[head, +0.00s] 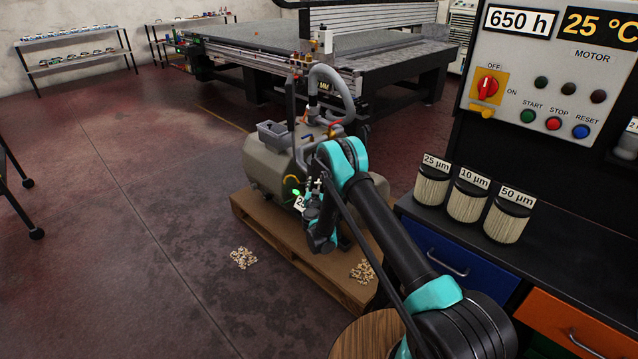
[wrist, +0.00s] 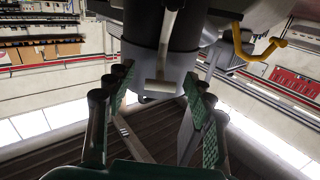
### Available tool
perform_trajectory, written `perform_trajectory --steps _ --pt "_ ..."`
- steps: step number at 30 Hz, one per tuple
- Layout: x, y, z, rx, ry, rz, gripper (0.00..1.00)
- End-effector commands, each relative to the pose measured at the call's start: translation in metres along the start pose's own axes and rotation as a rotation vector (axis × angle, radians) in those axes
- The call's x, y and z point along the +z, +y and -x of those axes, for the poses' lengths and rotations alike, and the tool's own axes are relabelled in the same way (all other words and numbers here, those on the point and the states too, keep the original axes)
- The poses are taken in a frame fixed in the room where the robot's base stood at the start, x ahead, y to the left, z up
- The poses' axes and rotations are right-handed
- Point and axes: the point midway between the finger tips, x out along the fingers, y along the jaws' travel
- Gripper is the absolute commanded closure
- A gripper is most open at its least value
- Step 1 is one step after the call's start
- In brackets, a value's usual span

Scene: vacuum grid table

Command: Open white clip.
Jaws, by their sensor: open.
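A pale, whitish clip (wrist: 163,84) sits on a grey band around a dark cylinder (wrist: 178,34) in the wrist view. A narrow light strip runs up the cylinder above it. My gripper (wrist: 158,80) is open, with its green-padded fingers spread to the left and right of the clip. I cannot tell whether either finger touches it. In the head view my gripper (head: 311,204) is at the front of the beige vacuum pump (head: 262,168), and my arm hides the clip there.
A yellow curved handle (wrist: 262,45) is to the upper right in the wrist view. The pump stands on a wooden pallet (head: 280,236). Filters (head: 468,199) stand on the cabinet at right, below a control panel (head: 545,90). The floor at left is mostly clear.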

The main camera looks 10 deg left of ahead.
Motion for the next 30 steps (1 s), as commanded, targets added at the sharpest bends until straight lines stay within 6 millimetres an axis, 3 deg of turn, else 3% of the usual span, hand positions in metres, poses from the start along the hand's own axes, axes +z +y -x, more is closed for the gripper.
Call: perform_trajectory --steps 2,14,30 --pt "0.0000 0.0001 -0.0001 0.000 0.000 0.000 0.50" --pt "0.0000 0.0004 -0.0001 0.000 0.000 0.000 0.99" --pt "0.0001 0.0007 0.0000 0.001 0.000 0.000 1.00"
